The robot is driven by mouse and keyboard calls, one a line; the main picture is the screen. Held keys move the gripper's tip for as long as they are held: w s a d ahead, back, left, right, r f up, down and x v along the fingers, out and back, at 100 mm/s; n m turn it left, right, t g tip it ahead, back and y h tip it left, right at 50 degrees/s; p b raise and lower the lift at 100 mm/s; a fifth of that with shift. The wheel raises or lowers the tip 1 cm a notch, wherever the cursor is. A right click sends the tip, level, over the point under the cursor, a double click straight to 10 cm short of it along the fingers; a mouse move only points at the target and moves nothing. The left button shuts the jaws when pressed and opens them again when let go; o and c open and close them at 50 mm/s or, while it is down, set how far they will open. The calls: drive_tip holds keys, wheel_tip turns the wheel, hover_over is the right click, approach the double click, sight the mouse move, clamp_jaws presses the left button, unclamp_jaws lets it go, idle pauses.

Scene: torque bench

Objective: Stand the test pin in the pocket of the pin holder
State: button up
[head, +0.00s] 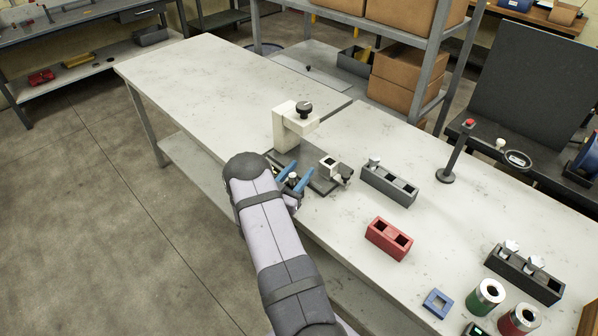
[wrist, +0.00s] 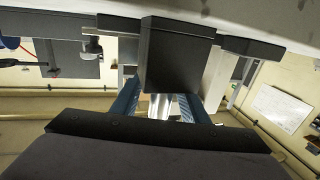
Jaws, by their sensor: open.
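My gripper (head: 287,180) has blue fingers and is low over the near edge of the bench, left of a dark fixture. The fingers are apart. A silver piece (wrist: 165,107), possibly the test pin, shows between them in the wrist view; a small metal piece (head: 293,178) also shows there in the head view. I cannot tell whether the fingers touch it. The pin holder is not certain: a small pale block with a dark square opening (head: 328,163) stands on the dark fixture (head: 325,184), and a blue block with a square pocket (head: 437,303) lies at the front right.
A cream stand with a black knob (head: 285,133) rises close behind my gripper. A dark block with pockets (head: 389,189), a red block (head: 386,242), another dark block holding silver pieces (head: 521,279), and a post (head: 455,155) stand rightward. The bench's left half (head: 210,75) is clear.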

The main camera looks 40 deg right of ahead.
sight(291, 182)
drive_tip(key=shift+b+v, duration=1.4)
drive_tip(key=shift+v, duration=2.25)
drive_tip(key=shift+r, duration=0.1)
wheel_tip(291, 182, up, 6)
drive_tip(key=t, duration=0.3)
drive_tip(key=w+a+f+n+t+y, duration=0.2)
drive_tip(key=w+a+n+y, duration=0.1)
drive_tip(key=w+a+y, duration=0.6)
drive_tip(key=s+a+f+n+g+y, duration=0.1)
drive_tip(key=s+a+n+y, duration=0.15)
drive_tip(key=a, duration=0.35)
drive_tip(key=s+a+f+n+y, duration=0.1)
drive_tip(key=a+n+y, duration=0.15)
drive_tip(key=a, duration=0.35)
drive_tip(key=s+a+n+g+y, duration=0.3)
drive_tip(key=s+a, duration=0.5)
drive_tip(key=a, duration=0.1)
drive_tip(key=s+a+r+n+g, duration=0.1)
drive_tip(key=s+n+g, duration=0.3)
drive_tip(key=s, duration=1.1)
drive_tip(key=shift+s+a+r+g, duration=0.35)
drive_tip(key=shift+a+g, duration=0.2)
drive_tip(key=shift+g, duration=0.25)
